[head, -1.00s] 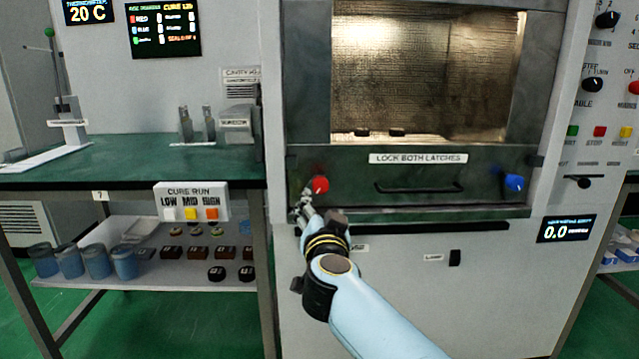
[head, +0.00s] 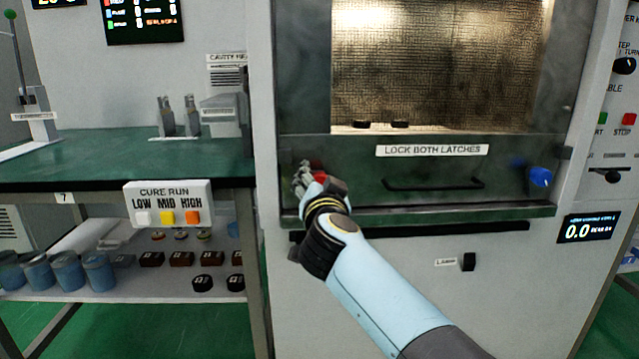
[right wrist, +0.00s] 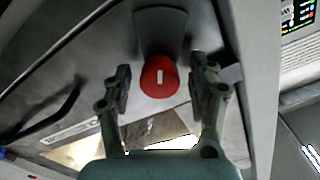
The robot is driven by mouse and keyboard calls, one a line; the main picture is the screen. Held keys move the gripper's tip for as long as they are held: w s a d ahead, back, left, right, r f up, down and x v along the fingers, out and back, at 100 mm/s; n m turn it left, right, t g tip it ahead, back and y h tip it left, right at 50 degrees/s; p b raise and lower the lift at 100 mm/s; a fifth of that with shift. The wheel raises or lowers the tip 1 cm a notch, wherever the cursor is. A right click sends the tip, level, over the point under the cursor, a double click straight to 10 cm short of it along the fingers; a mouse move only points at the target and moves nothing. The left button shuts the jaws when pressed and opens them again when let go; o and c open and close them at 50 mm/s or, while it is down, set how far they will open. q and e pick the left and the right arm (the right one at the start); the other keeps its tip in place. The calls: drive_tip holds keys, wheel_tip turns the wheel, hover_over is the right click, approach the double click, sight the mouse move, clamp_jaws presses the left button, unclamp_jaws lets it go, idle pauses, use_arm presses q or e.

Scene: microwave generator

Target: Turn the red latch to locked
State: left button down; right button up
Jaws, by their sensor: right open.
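The red latch (right wrist: 159,77) is a round red knob with a short white mark, mounted on a dark plate at the oven door. In the right wrist view it sits between the two fingers of my right gripper (right wrist: 160,88), which are apart on either side of it. No finger clearly touches the knob. In the head view the red latch (head: 319,177) is mostly hidden behind my right gripper (head: 305,182). A blue latch (head: 540,177) is at the door's right end. My left gripper is not in view.
A black door handle (head: 433,184) lies right of the red latch, under a "LOCK BOTH LATCHES" label (head: 432,150). A ledge (head: 480,218) runs below. A green bench (head: 110,160) and a cure run button box (head: 168,204) stand to the left.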

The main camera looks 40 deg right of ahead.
drive_tip(key=shift+c, duration=0.5)
drive_tip(key=c, duration=0.9)
drive_tip(key=shift+c, duration=0.7)
drive_tip(key=shift+r+m+p, duration=0.15)
drive_tip(key=shift+m+p, duration=1.15)
drive_tip(key=shift+p, duration=0.05)
drive_tip(key=m+p, duration=0.2)
drive_tip(key=m, duration=0.1)
drive_tip(key=shift+m, duration=0.3)
drive_tip(key=m, duration=0.1)
drive_tip(key=m+p, duration=0.1)
drive_tip(key=shift+f+m, duration=0.2)
drive_tip(key=shift+m, duration=0.1)
drive_tip(key=m, duration=0.2)
drive_tip(key=shift+m, duration=0.4)
drive_tip(key=m, duration=0.2)
drive_tip(key=shift+f+m, duration=0.15)
drive_tip(key=shift+m, duration=0.15)
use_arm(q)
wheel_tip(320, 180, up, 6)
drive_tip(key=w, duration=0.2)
use_arm(e)
drive_tip(key=shift+m, duration=1.7)
drive_tip(key=o, duration=1.1)
